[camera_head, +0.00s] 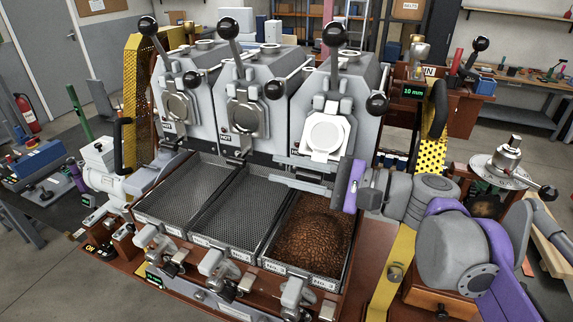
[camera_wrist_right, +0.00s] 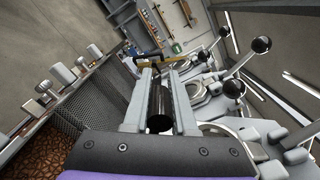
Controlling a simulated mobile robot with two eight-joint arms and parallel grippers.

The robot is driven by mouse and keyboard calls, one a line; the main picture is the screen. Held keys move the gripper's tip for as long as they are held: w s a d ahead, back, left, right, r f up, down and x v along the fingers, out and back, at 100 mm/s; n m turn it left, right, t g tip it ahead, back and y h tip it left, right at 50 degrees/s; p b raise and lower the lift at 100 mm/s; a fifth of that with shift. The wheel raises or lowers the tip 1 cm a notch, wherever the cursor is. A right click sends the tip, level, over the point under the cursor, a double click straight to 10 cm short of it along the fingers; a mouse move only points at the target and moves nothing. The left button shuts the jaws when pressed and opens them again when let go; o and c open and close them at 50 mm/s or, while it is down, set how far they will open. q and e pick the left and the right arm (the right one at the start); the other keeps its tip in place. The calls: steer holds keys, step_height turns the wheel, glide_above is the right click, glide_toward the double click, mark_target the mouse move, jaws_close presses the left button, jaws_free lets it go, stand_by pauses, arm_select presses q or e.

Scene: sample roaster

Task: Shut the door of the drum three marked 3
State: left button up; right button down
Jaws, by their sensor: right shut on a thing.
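Drum three (camera_head: 350,90) is the rightmost of three grey drums; its own number is not readable. Its front shows a bright pale disc (camera_head: 325,132), unlike the darker round windows of the other two. My right gripper (camera_head: 290,180) reaches in from the right, below the disc and above the bean tray. In the right wrist view its fingers (camera_wrist_right: 160,80) are shut on a black cylinder (camera_wrist_right: 160,105), seemingly the door's handle. My left gripper is out of view.
A tray of brown beans (camera_head: 352,240) lies under drum three, with two empty mesh trays (camera_head: 187,180) to its left. Black ball-ended levers (camera_head: 335,35) stand up from the drums. A yellow perforated guard (camera_head: 433,140) stands right of drum three.

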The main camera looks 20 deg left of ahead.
steer(key=shift+w+f, duration=0.1)
steer(key=shift+f, duration=0.05)
stand_by(0.3)
steer(key=c, duration=0.7)
jaws_free()
steer(key=shift+c, duration=0.2)
steer(key=shift+d, duration=0.15)
steer(key=d, duration=1)
steer(key=shift+s+d+b, duration=0.2)
steer(key=shift+d+b, duration=0.05)
steer(key=shift+b, duration=0.15)
